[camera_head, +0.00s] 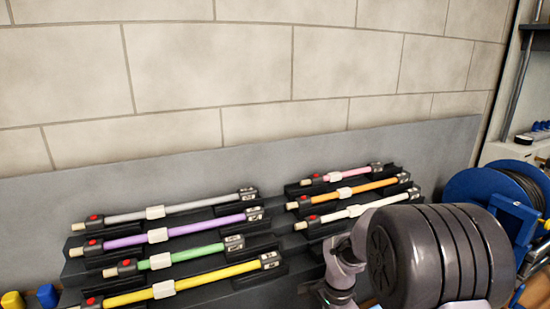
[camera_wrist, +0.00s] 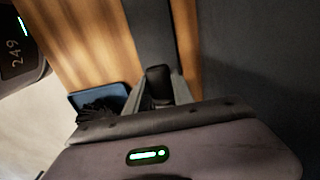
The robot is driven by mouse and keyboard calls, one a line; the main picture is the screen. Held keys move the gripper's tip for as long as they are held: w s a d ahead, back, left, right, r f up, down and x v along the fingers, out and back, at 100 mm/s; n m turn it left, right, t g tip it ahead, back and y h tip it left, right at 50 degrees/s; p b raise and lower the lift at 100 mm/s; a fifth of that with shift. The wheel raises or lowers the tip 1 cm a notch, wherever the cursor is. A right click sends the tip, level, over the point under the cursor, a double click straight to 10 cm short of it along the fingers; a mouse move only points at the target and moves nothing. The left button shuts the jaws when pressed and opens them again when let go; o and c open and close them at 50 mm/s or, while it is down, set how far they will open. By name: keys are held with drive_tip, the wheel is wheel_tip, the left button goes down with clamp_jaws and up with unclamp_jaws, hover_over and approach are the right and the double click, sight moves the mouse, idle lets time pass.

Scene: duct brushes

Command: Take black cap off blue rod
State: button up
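My gripper (camera_wrist: 161,82) shows in the wrist view, with its two pale fingers pointing away from the wrist. A small black block-like piece (camera_wrist: 159,80) appears between the fingertips. It may be the black cap, but I cannot tell whether the fingers touch or grip it. No blue rod can be made out in either view. In the head view my arm is at the lower right, and its large dark joint hides what lies behind it; the gripper itself does not show there.
In the head view a dark rack holds a grey rod (camera_head: 188,207), purple rod (camera_head: 195,228), green rod (camera_head: 195,252), yellow rod (camera_head: 205,279), pink rod (camera_head: 350,174), orange rod (camera_head: 370,186) and white rod (camera_head: 385,201). A blue reel (camera_head: 470,189) stands right. Wood and dark surfaces surround my gripper.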

clamp_jaws()
drive_tip(key=shift+s+a+b, duration=0.2)
drive_tip(key=shift+s+a, duration=0.1)
drive_tip(key=shift+a, duration=0.5)
drive_tip(key=shift+s+a+b, duration=0.2)
drive_tip(key=shift+s+a, duration=0.15)
drive_tip(key=shift+a, duration=0.4)
drive_tip(key=shift+s+a+b, duration=0.2)
drive_tip(key=shift+s+a, duration=0.1)
drive_tip(key=shift+a, duration=0.5)
wheel_tip(320, 180, up, 8)
drive_tip(key=a+p, duration=0.1)
drive_tip(key=p, duration=0.4)
drive_tip(key=shift+s+a+p, duration=0.15)
drive_tip(key=shift+s+p, duration=0.15)
drive_tip(key=shift+p, duration=0.1)
